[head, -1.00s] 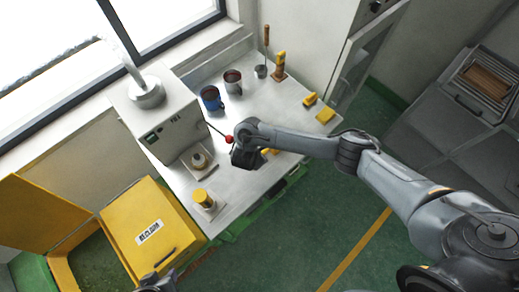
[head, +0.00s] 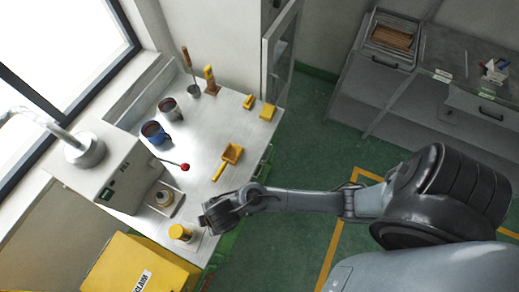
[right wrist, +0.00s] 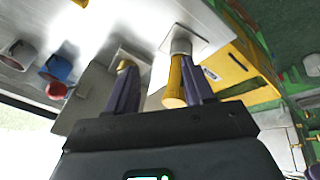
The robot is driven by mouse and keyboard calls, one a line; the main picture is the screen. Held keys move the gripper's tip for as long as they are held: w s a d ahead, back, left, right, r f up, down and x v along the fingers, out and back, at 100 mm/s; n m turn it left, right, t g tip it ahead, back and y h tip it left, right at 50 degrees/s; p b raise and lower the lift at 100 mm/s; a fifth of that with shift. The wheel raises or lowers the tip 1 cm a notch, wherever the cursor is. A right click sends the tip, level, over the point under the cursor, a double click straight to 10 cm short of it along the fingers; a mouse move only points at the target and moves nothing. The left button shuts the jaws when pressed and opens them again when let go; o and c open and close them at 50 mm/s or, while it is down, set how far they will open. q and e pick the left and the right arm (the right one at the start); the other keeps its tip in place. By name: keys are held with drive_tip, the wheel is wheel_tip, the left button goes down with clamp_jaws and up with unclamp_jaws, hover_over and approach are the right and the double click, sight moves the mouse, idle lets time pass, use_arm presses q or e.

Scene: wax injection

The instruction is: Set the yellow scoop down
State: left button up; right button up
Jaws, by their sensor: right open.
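The yellow scoop (head: 231,154) lies on the pale worktable in the head view, its handle pointing toward the near-left. Nothing holds it. My right gripper (head: 200,222) is away from the scoop, over the table's near edge, beside a yellow-topped cylinder (head: 180,232). In the right wrist view the right gripper (right wrist: 160,85) has its two purple fingers apart, and the yellow cylinder (right wrist: 174,85) appears between them, close to the right finger. I cannot tell whether they touch. My left gripper is not in view.
A grey machine (head: 110,170) with a red-knobbed lever (head: 184,167) stands at the left. A blue mug (head: 154,133) and a grey mug (head: 170,108) stand behind. Yellow blocks (head: 267,112) sit at the far right corner. A yellow bin (head: 130,268) is below. Table around the scoop is clear.

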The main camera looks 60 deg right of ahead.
drive_tip(key=s+d+r+m, duration=0.3)
drive_tip(key=s+d+m, duration=0.1)
drive_tip(key=d, duration=0.3)
drive_tip(key=s+d+r+m+h, duration=0.1)
drive_tip(key=s+d+r+m, duration=0.2)
drive_tip(key=s+d+m, duration=0.2)
drive_tip(key=s+d, duration=0.1)
drive_tip(key=d, duration=0.2)
drive_tip(key=shift+s+d+r, duration=0.2)
drive_tip(key=shift+d+r, duration=0.05)
drive_tip(key=shift+r, duration=0.1)
wheel_tip(320, 180, up, 7)
drive_tip(key=p, duration=0.7)
drive_tip(key=shift+f, duration=0.15)
